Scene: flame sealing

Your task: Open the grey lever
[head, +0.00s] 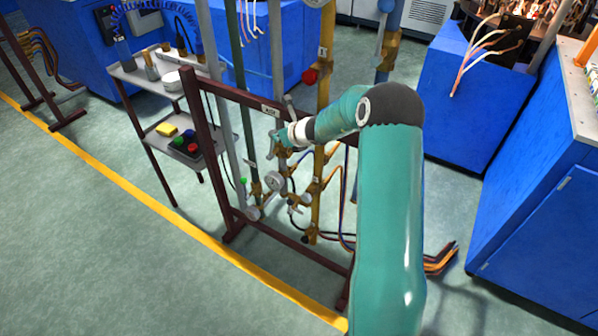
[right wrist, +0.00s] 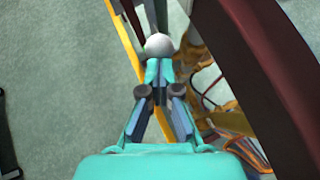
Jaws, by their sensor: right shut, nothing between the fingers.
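My right gripper (head: 278,140) reaches from the right to the dark red pipe frame. In the right wrist view its fingers (right wrist: 160,76) are together with nothing between them. A grey rounded knob (right wrist: 158,46) lies just beyond the fingertips; it looks like the end of the grey lever, but whether the fingers touch it I cannot tell. In the head view a slim grey handle (head: 291,106) slants up beside the frame's label, just above my gripper. My forearm and gripper hide part of the valves there. My left gripper is not in view.
The dark red frame (head: 196,128) carries upright pipes, brass valves and gauges (head: 273,181). A grey trolley (head: 130,78) stands at left with a yellow block and coloured buttons. Blue cabinets (head: 540,215) are at right. A yellow floor line (head: 150,198) runs past the clear front floor.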

